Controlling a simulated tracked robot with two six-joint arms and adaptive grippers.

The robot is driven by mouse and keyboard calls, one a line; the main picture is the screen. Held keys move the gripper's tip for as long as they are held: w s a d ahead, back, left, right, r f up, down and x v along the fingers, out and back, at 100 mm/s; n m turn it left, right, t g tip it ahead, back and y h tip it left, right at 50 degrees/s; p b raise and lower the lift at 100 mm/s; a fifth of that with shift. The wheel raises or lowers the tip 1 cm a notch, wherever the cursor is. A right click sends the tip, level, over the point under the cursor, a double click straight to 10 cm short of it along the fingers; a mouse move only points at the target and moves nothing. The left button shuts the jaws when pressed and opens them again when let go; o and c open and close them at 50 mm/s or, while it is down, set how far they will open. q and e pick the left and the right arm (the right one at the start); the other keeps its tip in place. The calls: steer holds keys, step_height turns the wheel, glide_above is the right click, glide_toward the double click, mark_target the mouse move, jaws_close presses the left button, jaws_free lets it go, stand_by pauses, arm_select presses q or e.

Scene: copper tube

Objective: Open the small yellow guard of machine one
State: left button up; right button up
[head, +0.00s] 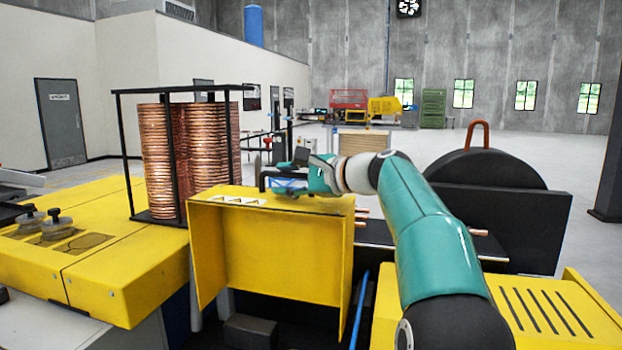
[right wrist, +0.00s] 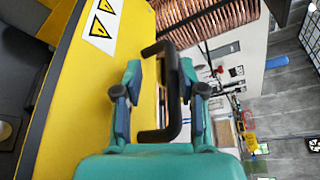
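The small yellow guard (head: 270,255) stands at the centre of the head view, with warning labels on its top edge. It also shows in the right wrist view (right wrist: 95,90). A black C-shaped handle (right wrist: 174,95) is fixed to it. My right gripper (right wrist: 158,78) is open, with one finger on each side of the handle's bar. The bar lies closer to the right-hand finger, and I cannot tell whether they touch. In the head view my right gripper (head: 287,180) is over the guard's top, partly hiding the handle. My left gripper is not in view.
A black rack with copper coils (head: 180,160) stands just left of the guard. Yellow machine covers (head: 120,260) lie left, and a slotted yellow cover (head: 550,310) lies right. A black disc-shaped housing (head: 487,172) is at right. Open floor lies beyond.

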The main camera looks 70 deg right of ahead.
step_height(320, 180, up, 2)
glide_above(332, 208)
stand_by(0.3)
stand_by(0.4)
